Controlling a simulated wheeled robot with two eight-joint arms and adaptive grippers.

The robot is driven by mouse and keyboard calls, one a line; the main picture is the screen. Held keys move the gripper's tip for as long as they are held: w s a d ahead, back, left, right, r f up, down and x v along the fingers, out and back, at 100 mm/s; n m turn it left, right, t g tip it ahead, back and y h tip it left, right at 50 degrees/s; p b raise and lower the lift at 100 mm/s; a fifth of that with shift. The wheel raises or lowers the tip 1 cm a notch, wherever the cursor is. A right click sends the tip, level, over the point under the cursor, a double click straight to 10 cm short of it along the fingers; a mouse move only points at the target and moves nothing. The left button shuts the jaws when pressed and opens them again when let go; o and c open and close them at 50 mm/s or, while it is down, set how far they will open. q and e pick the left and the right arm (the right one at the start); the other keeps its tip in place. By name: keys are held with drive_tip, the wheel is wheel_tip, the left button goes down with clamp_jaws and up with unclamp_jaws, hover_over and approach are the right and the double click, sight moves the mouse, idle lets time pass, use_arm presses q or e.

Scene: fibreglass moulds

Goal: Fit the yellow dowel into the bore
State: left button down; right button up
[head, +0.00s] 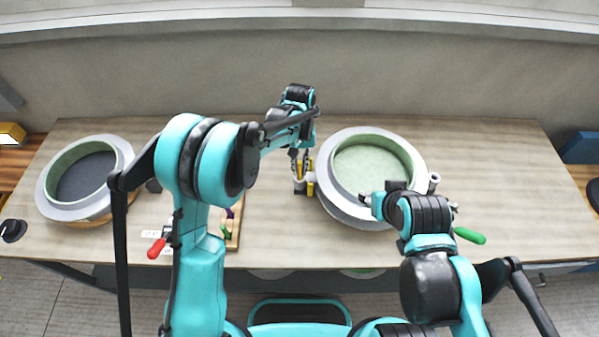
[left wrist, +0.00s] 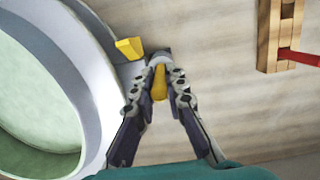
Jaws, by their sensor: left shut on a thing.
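The yellow dowel (left wrist: 160,84) is between the fingers of my left gripper (left wrist: 161,92), which is shut on it. Beyond the dowel's far end is a grey round fitting (left wrist: 159,58), probably the bore. The fingers hide part of the dowel, and I cannot tell whether its tip is inside. In the head view my left gripper (head: 300,163) points down just above this fitting (head: 300,186), beside the left rim of the green-lined mould (head: 337,200). My right gripper (head: 371,199) is over that mould's front right part; its jaw opening is unclear.
A yellow block (left wrist: 129,48) sits beside the fitting, towards the mould. A dark-lined mould (head: 60,205) stands at the far left. A wooden tray (head: 233,242), a red-handled tool (head: 157,247) and a green handle (head: 469,236) lie near the front.

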use_arm(q)
drive_tip(key=shift+f, duration=1.35)
drive_tip(key=shift+f+b, duration=0.15)
drive_tip(key=shift+b, duration=0.25)
drive_tip(key=c, duration=1.6)
unclamp_jaws()
drive_tip(key=shift+o, duration=0.2)
drive_tip(key=shift+r, duration=0.2)
wheel_tip(320, 180, up, 12)
drive_tip(key=w+p, duration=0.1)
drive_tip(key=p, duration=0.2)
drive_tip(key=shift+w, duration=0.4)
